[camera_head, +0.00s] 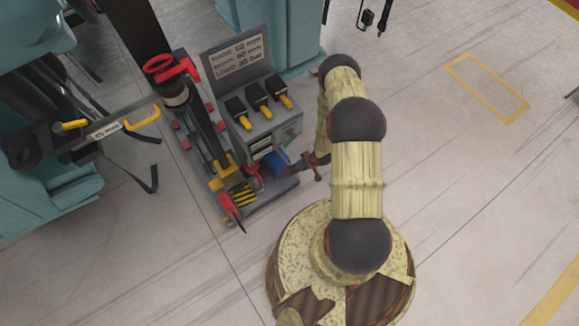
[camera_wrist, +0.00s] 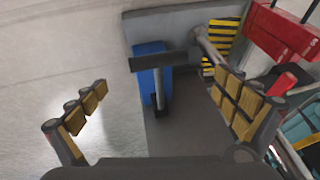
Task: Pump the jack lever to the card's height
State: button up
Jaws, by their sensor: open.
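The jack unit (camera_head: 205,130) stands on a grey base left of my arm in the head view. Its card (camera_head: 238,60) carries three lines of measures, one starting RAISE; the figures are small and hard to read surely. In the wrist view a dark T-shaped handle (camera_wrist: 165,62) on a thin stem, which looks like the jack lever, lies between my fingers in the picture, over a blue block (camera_wrist: 150,85). My gripper (camera_head: 306,165) is at the unit's right side; it also shows in the wrist view (camera_wrist: 168,88), open and empty, no finger visibly touching the handle.
Three black switches with yellow levers (camera_head: 261,98) sit below the card. A striped yellow-black plate (camera_head: 240,195) and a red-handled tool (camera_head: 231,212) are at the unit's front. A teal train car (camera_head: 50,200) stands at left. The floor at right is clear.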

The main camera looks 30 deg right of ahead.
aim_at(283, 159)
jog(key=shift+w+f, duration=0.15)
jog(key=shift+w, duration=0.2)
jog(key=b+x, duration=0.3)
jog(key=x, duration=0.4)
jog(key=shift+f, duration=0.15)
jog(key=c, duration=0.3)
jog(key=shift+a, duration=0.1)
jog(key=c, duration=1.4)
